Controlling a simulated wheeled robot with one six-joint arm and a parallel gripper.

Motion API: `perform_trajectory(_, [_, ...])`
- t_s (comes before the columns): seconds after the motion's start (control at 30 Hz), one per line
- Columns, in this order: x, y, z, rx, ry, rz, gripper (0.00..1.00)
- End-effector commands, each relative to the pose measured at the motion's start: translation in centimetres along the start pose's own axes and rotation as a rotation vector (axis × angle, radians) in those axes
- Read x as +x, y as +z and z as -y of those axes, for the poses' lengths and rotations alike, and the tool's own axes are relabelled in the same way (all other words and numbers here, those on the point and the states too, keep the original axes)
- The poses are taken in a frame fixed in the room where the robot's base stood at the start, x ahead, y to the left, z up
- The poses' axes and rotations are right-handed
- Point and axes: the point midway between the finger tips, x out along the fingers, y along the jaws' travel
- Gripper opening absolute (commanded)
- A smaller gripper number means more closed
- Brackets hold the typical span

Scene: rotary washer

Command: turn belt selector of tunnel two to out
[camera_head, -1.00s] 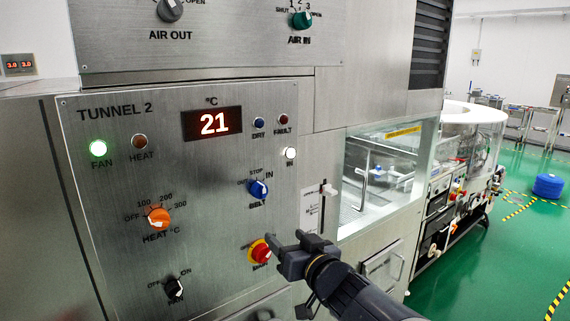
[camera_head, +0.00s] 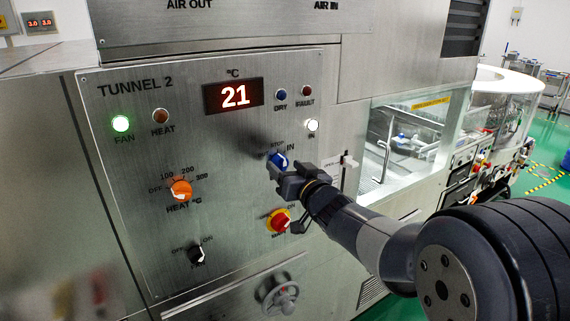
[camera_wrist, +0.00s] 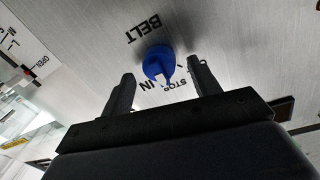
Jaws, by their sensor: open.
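The blue belt selector knob (camera_head: 277,161) is on the TUNNEL 2 panel (camera_head: 140,190), below the red 21 display, with "IN" printed at its upper right. In the head view my gripper (camera_head: 276,172) is in front of it and hides part of the knob and its lower labels. In the wrist view the blue knob (camera_wrist: 158,64) shows between the two fingers of my gripper (camera_wrist: 157,85), with space on both sides. The fingers are open and do not visibly touch it. The BELT, STOP and IN labels show around it; its exact pointing is hard to tell.
The red and yellow knob (camera_head: 279,220) lies just below my gripper. The orange heat knob (camera_head: 181,190) and a black switch (camera_head: 197,253) are to the left. A white-tipped slider (camera_head: 348,161) and a glass window (camera_head: 405,145) are to the right.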

Motion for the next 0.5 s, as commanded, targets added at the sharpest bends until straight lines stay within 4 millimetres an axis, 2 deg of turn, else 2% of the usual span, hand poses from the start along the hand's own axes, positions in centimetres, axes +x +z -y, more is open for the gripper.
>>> perform_trajectory(0.2, [1.29,0.02,0.04,0.001,0.0,0.001,0.58])
perform_trajectory(0.5, [1.37,0.04,0.01,0.0,0.0,0.001,0.57])
